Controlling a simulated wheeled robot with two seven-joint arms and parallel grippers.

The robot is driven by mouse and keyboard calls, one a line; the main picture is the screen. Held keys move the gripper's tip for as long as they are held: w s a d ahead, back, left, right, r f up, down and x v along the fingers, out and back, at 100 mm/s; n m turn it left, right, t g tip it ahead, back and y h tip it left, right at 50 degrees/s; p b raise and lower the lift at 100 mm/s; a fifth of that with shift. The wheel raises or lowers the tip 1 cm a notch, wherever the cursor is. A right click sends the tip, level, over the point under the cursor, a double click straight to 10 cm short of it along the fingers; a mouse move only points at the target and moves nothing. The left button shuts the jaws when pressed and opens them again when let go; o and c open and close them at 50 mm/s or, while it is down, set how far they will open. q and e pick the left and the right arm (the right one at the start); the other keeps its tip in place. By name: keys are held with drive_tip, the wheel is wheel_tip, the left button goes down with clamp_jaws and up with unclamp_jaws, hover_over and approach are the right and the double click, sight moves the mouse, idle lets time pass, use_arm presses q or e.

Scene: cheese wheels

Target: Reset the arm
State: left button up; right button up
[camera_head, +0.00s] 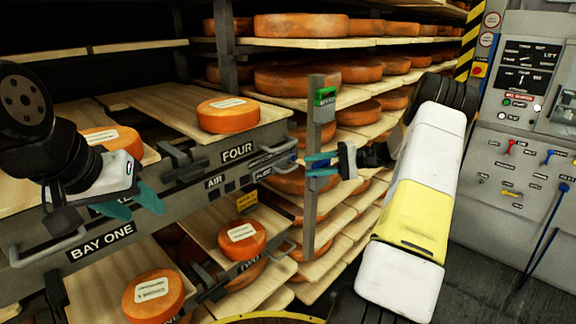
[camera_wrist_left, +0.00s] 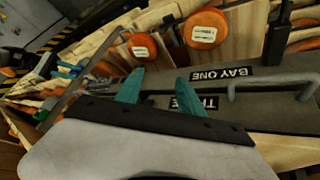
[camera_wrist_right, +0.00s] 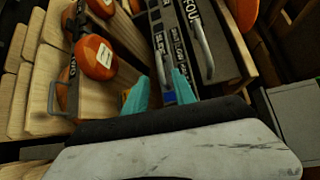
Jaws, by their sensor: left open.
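My left gripper (camera_head: 134,203) is in front of the grey BAY ONE rail (camera_head: 60,262) at the left of the head view. Its teal fingers are apart with nothing between them, and they also show in the left wrist view (camera_wrist_left: 160,92). My right gripper (camera_head: 314,165) is at the right end of the rail, by the upright post. Its teal fingers stand apart in the right wrist view (camera_wrist_right: 158,92). A small blue part shows near them; I cannot tell whether they touch it.
A labelled cheese wheel (camera_head: 228,118) sits on the board marked FOUR, and another (camera_head: 112,140) is left of it. Two more lie lower, one (camera_head: 242,242) on TWO. A grey post (camera_head: 318,200) and full cheese racks stand behind. A control panel (camera_head: 520,130) is at right.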

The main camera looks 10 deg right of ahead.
drive_tip(key=shift+s+d+r, duration=0.1)
drive_tip(key=shift+s+d, duration=0.05)
drive_tip(key=shift+d, duration=0.5)
drive_tip(key=s+a+r+n+g+h, duration=0.25)
drive_tip(key=s+a+r+h, duration=0.45)
drive_tip(key=s+a+r, duration=0.35)
drive_tip(key=s+a+n+t+h, duration=0.1)
drive_tip(key=s+t+h, duration=0.1)
drive_tip(key=s, duration=0.6)
drive_tip(key=s+a+r+n+t+h, duration=0.1)
drive_tip(key=s+t+h, duration=0.2)
drive_tip(key=s, duration=0.6)
drive_tip(key=shift+s+a+r+h, duration=0.3)
drive_tip(key=shift+a+h, duration=0.05)
drive_tip(key=shift+h, duration=0.55)
drive_tip(key=shift+t, duration=0.25)
